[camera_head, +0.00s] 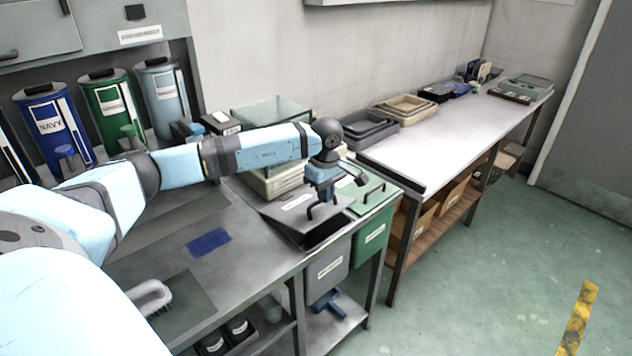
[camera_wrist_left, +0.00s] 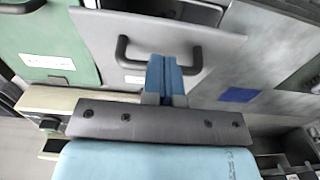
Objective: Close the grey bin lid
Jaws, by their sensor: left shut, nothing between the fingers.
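The grey bin (camera_head: 327,270) is set into the bench front, with a pale label on its front. Its grey lid (camera_head: 283,215) is tilted up at the back, and a dark opening shows in front of it. The lid carries a black bar handle, seen in the wrist view (camera_wrist_left: 123,58). My left gripper (camera_head: 325,198) is over the lid, close to the handle. In the wrist view its blue fingers (camera_wrist_left: 165,62) are shut and empty, within the handle's span; contact cannot be told. My right gripper is not in view.
A green bin (camera_head: 372,238) with its green lid (camera_head: 366,198) down stands just right of the grey bin. A blue patch (camera_head: 208,242) lies on the bench to the left, and a brush (camera_head: 150,297) nearer me. Grey trays (camera_head: 368,130) stand behind.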

